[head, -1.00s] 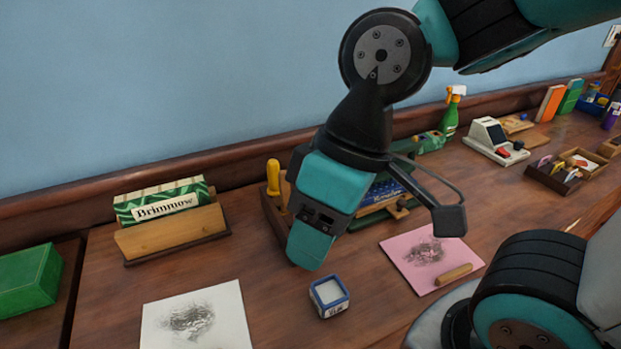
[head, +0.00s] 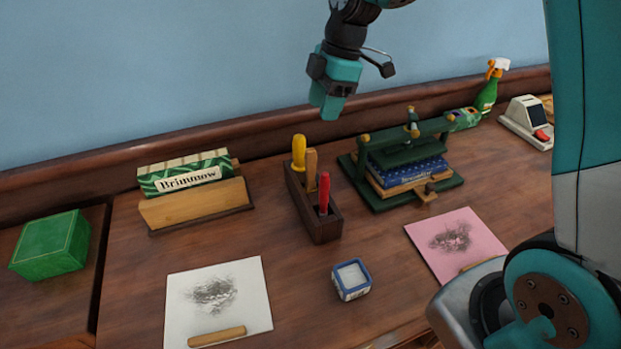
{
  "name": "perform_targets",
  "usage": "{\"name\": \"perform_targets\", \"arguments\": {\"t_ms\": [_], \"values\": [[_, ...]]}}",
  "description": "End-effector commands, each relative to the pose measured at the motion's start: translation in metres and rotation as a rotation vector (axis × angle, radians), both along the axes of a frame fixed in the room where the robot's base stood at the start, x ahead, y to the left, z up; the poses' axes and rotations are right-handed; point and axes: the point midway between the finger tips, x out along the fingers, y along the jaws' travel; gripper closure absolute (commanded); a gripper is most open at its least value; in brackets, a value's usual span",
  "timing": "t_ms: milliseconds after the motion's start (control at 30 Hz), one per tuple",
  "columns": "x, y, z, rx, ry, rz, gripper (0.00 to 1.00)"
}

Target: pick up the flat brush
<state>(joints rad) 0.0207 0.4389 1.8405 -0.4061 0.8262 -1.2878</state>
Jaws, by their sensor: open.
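A dark wooden tool holder (head: 325,226) stands on the bench in the middle. Tools with a yellow handle (head: 299,152), a plain wooden handle (head: 311,168) and a red handle (head: 324,192) stand upright in it. Their lower ends are hidden inside the holder, so I cannot tell which one, if any, is the flat brush. My gripper (head: 328,112) points downward in front of the blue wall, above and apart from the tool handles. It is open, and nothing shows in it.
A green press (head: 455,184) with books stands right of the holder. A wooden rack (head: 195,205) with a green-striped box is to the left. A small blue-rimmed box (head: 351,280), a white sheet (head: 250,290) and a pink sheet (head: 480,235) lie in front, with bare bench between.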

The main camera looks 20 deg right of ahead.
Motion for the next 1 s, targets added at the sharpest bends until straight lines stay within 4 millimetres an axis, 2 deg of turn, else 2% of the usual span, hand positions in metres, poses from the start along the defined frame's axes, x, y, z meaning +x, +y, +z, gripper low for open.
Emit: {"name": "perform_targets", "arguments": {"t_ms": [100, 300, 567, 833, 1000], "values": [[-0.002, 0.008, -0.027, 0.000, 0.007, 0.001, 0.53], [-0.002, 0.018, -0.063, -0.001, 0.005, 0.000, 0.53], [-0.003, 0.024, -0.081, -0.001, 0.003, 0.000, 0.53], [-0.008, 0.034, -0.119, -0.001, 0.003, 0.000, 0.53], [-0.007, 0.036, -0.125, -0.001, -0.001, -0.001, 0.53]]}}
